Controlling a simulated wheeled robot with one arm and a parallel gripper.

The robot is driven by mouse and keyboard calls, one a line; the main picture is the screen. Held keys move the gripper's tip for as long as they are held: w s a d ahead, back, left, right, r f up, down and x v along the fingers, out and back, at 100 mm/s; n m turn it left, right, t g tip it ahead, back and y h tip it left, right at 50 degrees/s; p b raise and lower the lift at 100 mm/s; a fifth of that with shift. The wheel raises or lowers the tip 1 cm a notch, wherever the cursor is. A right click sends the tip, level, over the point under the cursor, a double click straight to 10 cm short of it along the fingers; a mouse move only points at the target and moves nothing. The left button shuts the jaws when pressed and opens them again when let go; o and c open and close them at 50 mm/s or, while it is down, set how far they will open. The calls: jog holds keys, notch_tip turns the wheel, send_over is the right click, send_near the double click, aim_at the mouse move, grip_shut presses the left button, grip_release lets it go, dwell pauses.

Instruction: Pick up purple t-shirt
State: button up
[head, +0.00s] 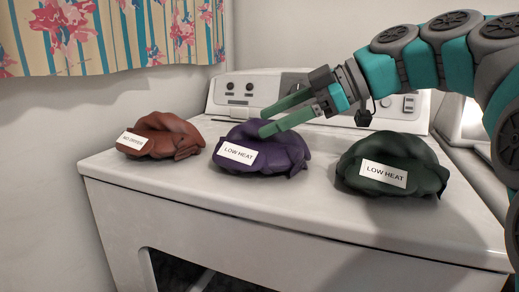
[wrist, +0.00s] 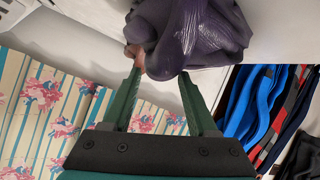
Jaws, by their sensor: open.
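The purple t-shirt (head: 268,155) lies crumpled in the middle of the white machine's top, with a "LOW HEAT" label on its front. My gripper (head: 264,122) is open, its two green fingers reaching from the right to the upper part of the purple t-shirt. In the wrist view the purple t-shirt (wrist: 192,32) is at the top, beyond and partly between the tips of my open gripper (wrist: 157,72). Nothing shows as gripped. I cannot tell whether the fingers touch the cloth.
A rust-brown garment (head: 165,136) labelled "NO DRYER" lies to the left. A dark green garment (head: 392,165) labelled "LOW HEAT" lies to the right. They lie on the white machine (head: 300,208), with a control panel (head: 245,92) behind. A floral curtain (head: 110,40) hangs upper left.

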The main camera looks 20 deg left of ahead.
jog(key=shift+a+f, duration=0.1)
jog(key=shift+a, duration=0.05)
jog(key=shift+c, duration=0.3)
grip_shut()
dwell(0.5)
